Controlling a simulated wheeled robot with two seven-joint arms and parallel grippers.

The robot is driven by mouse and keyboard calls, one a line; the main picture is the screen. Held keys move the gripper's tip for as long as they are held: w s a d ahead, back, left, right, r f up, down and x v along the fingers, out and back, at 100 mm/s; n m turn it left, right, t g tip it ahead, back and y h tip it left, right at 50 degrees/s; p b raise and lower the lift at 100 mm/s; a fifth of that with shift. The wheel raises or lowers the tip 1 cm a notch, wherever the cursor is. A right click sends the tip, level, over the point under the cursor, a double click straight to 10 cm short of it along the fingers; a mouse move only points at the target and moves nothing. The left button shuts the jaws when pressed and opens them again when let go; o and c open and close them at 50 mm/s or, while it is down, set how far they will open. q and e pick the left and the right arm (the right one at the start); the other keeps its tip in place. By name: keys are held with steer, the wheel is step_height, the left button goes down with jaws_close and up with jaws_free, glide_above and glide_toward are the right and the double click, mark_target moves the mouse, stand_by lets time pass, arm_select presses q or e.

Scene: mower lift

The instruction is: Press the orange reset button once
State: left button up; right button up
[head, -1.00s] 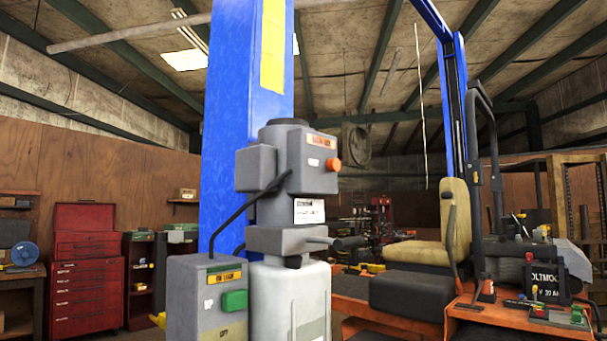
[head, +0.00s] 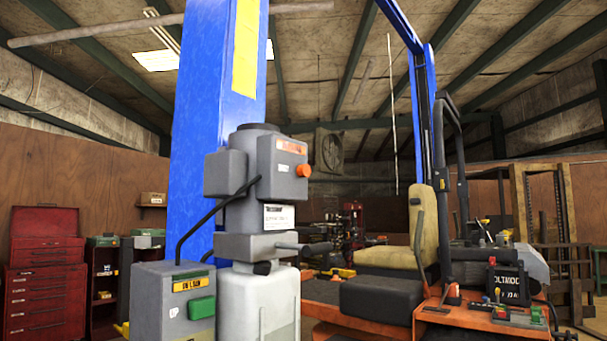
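The orange button (head: 303,170) is a small round knob on the right side of the front of a grey control box (head: 275,165). The box is fixed to the blue lift post (head: 215,110) and has an orange label above the button. Below it, a grey box (head: 172,305) carries a green button (head: 202,307) and a yellow label. Neither of my grippers shows in the head view, and nothing touches the orange button.
A grey lever (head: 300,249) sticks out to the right below the control box, above a pale tank (head: 258,305). An orange mower with a tan seat (head: 405,240) stands to the right. A red tool chest (head: 45,275) is at the left.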

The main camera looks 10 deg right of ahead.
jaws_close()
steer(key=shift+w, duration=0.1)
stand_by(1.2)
